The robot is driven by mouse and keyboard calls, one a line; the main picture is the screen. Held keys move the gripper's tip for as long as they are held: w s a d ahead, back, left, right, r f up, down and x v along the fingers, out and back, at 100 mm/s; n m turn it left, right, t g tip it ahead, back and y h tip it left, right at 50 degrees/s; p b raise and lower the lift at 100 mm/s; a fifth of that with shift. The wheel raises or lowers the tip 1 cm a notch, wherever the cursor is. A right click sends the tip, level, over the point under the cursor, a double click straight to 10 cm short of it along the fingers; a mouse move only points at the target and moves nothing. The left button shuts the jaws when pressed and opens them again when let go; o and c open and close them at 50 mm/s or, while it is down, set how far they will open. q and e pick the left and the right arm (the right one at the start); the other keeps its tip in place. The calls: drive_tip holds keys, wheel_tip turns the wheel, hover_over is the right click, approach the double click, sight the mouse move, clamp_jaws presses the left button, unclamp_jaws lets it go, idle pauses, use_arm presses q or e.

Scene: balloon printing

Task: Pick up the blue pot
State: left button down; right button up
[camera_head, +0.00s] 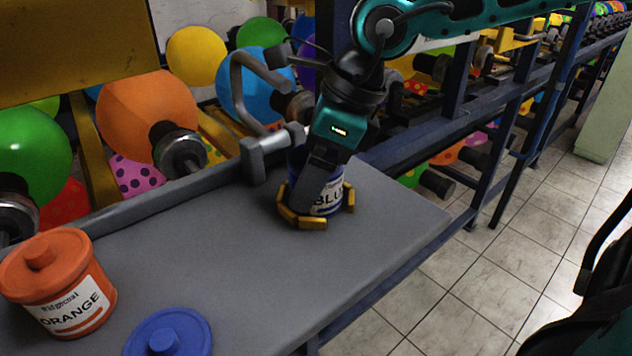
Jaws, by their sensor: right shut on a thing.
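The blue pot (328,195) stands upright near the far right end of the grey table, with part of its label "BLU" showing. A blue lid (168,335) lies apart on the table at the bottom. My left gripper is not in view.
An orange pot (62,285) with its lid on stands at the left of the grey table (225,255). A grey bent handle (262,92) rises close left of my right gripper. Balloons on a rack fill the back. The table's middle is clear.

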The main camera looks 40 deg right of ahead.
drive_tip(key=shift+c, duration=1.3)
